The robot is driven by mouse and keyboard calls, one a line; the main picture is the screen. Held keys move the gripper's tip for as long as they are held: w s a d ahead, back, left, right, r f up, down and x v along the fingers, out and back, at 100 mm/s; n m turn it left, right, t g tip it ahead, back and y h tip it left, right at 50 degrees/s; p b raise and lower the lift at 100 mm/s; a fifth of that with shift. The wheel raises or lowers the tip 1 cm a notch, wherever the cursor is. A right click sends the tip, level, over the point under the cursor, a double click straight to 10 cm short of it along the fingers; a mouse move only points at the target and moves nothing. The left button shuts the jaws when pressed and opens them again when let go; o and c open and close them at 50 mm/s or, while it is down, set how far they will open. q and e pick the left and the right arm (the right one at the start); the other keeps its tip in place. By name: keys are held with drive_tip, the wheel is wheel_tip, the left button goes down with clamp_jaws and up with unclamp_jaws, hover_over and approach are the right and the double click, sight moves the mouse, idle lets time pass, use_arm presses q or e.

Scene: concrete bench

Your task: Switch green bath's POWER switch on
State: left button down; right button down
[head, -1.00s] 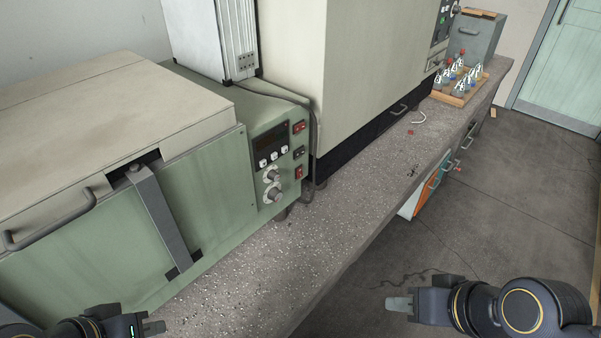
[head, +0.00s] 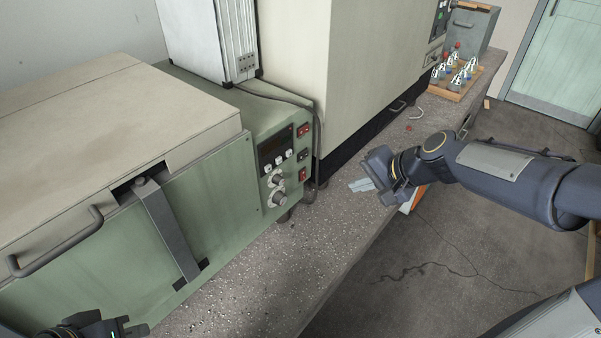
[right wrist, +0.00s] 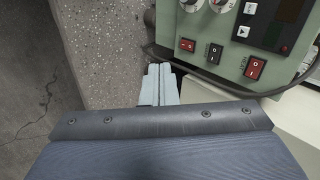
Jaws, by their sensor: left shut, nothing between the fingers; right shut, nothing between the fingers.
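The green bath (head: 215,190) stands on the left of the bench with its lid closed. Its control panel (head: 270,185) has a dark display, buttons, two knobs and a column of rocker switches: upper red (head: 303,130), dark middle (head: 303,155), lower red (head: 302,174). The right wrist view shows these turned around: upper red (right wrist: 256,68), dark (right wrist: 214,52), lower red (right wrist: 187,45). My left gripper (head: 138,329) is shut and empty at the bottom left.
A large cream cabinet (head: 365,75) stands right behind the panel. A grey cable (head: 318,140) hangs beside the switches. A wooden tray of flasks (head: 446,94) sits farther along the bench (head: 260,270). The bench top before the panel is clear.

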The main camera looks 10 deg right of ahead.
sight(303, 175)
use_arm(q)
drive_tip(key=shift+w+a+r, duration=0.1)
drive_tip(key=shift+a+r, duration=0.05)
drive_tip(key=shift+a, duration=0.25)
use_arm(e)
drive_tip(key=shift+m, duration=0.7)
drive_tip(key=w, duration=0.1)
drive_tip(key=w+f, duration=0.1)
drive_tip(key=w, duration=0.1)
drive_tip(key=w+f, duration=0.1)
drive_tip(key=w, duration=0.1)
drive_tip(key=shift+a, duration=0.15)
drive_tip(key=x, duration=0.4)
drive_tip(key=w+r+p+x, duration=0.1)
drive_tip(key=x, duration=0.3)
drive_tip(key=a+x, duration=0.1)
drive_tip(key=x, duration=0.4)
drive_tip(key=shift+w+r, duration=0.35)
drive_tip(key=shift+r, duration=0.05)
use_arm(q)
drive_tip(key=shift+r, duration=0.6)
drive_tip(key=shift+f, duration=0.1)
